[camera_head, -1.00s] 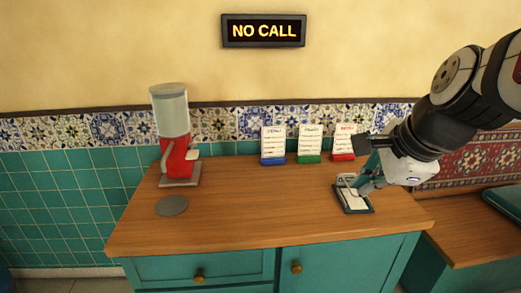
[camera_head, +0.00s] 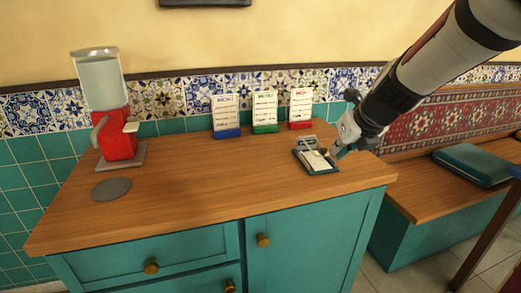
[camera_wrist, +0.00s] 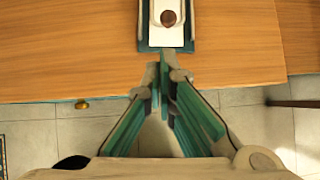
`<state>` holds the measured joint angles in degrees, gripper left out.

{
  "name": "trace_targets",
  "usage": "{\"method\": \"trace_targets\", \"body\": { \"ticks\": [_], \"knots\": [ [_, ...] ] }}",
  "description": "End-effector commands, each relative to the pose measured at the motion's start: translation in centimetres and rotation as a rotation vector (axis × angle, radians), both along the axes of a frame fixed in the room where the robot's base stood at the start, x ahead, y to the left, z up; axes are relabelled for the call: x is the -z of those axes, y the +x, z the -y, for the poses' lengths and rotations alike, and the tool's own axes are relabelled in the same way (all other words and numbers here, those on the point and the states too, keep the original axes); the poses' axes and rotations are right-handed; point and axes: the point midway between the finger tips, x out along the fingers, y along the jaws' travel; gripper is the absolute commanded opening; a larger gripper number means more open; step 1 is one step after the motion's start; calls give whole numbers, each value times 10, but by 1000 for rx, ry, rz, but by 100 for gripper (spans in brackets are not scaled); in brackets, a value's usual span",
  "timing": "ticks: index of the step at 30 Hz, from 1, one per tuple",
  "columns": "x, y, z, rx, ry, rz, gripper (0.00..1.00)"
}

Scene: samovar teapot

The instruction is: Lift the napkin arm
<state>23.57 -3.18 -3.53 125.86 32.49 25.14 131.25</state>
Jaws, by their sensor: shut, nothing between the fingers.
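The napkin holder (camera_head: 327,168) is a small dark teal tray on the right part of the counter top, with white napkins (camera_head: 315,160) in it. A thin arm (camera_head: 307,139) shows at its back, and a brown knob (camera_head: 323,151) sits over the napkins. In the wrist view the holder (camera_wrist: 142,35) is at the top edge, with white napkins (camera_wrist: 166,39) under the round brown knob (camera_wrist: 168,18). My gripper (camera_wrist: 160,72) is shut and empty, its tips just short of the holder's near edge. In the head view my gripper (camera_head: 340,151) is at the holder's right side.
The wooden counter (camera_head: 215,190) is clear in the middle. A red dispenser (camera_head: 117,147) and a grey disc (camera_head: 111,189) are at left. Three cards, with blue (camera_head: 227,133), green (camera_head: 265,128) and red (camera_head: 301,125) bases, stand at the back. A bench (camera_head: 430,190) is at right.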

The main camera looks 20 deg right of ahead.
Motion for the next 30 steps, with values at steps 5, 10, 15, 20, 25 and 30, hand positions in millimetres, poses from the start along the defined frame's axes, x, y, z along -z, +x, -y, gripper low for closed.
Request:
{"method": "trace_targets", "body": {
  "ticks": [5, 10, 15, 20, 25, 30],
  "knots": [
    [0, 0, 0, -3, -1, 0, 0],
    [11, 7, 0, -4, 0, -2, 0],
    [35, 24, 1, -4, -1, -3, 0],
    [56, 41, 3, -4, -1, -2, 0],
    [72, 54, 4, -4, -1, -1, 0],
    [79, 60, 4, -4, -2, -1, 0]
  ]
}}
